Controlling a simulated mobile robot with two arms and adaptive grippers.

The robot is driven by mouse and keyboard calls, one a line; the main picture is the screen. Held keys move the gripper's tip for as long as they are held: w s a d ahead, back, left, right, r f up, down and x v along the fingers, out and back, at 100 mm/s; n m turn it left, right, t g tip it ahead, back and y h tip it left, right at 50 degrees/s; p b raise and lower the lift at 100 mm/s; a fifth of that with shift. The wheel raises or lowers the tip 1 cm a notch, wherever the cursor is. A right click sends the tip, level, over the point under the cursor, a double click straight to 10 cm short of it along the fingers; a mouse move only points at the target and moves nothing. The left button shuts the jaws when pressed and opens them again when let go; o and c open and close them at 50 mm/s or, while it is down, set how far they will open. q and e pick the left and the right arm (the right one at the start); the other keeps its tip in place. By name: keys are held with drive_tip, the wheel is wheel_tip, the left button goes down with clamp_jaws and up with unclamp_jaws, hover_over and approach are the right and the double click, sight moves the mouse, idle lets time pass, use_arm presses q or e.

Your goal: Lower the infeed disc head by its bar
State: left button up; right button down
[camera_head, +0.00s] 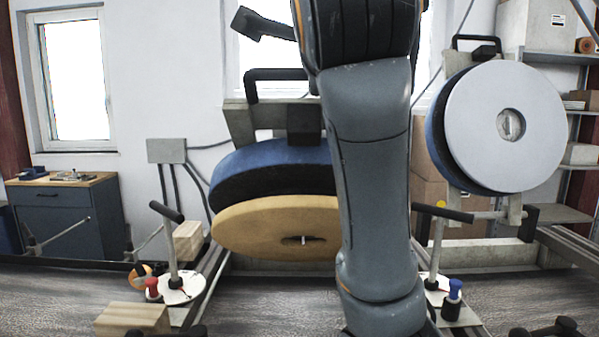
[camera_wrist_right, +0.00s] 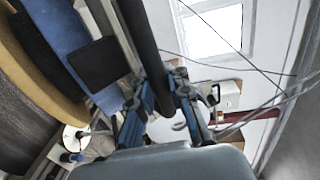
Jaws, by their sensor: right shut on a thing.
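One disc head hangs low at the centre left of the head view, with a tan disc (camera_head: 275,226) under a blue and black body (camera_head: 262,168). A black bar (camera_head: 275,74) stands at its top; its right end is hidden behind my right arm. In the wrist view the tan disc (camera_wrist_right: 42,75) and blue body (camera_wrist_right: 66,30) fill the left side. My right gripper (camera_wrist_right: 163,98) is shut around a black bar (camera_wrist_right: 143,40). The gripper does not show in the head view. A second disc head with a light grey disc (camera_head: 512,126) stands tilted up at the right. My left gripper is not in view.
A conveyor surface (camera_head: 270,304) runs below the heads. Wooden blocks (camera_head: 132,318) lie at the front left. A post with a black crossbar (camera_head: 170,250) stands left of the tan disc, another (camera_head: 437,240) at the right. Shelves (camera_head: 562,140) stand behind at the right.

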drive_tip(key=shift+s+f, duration=0.1)
drive_tip(key=shift+s, duration=0.2)
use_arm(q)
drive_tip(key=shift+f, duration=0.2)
use_arm(e)
drive_tip(key=shift+s+f, duration=0.1)
use_arm(q)
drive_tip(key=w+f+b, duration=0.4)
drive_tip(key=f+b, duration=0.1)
drive_tip(key=b, duration=0.2)
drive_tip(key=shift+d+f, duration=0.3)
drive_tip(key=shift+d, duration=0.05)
use_arm(e)
drive_tip(key=s+f, duration=0.4)
drive_tip(key=f, duration=0.2)
drive_tip(key=shift+s, duration=0.3)
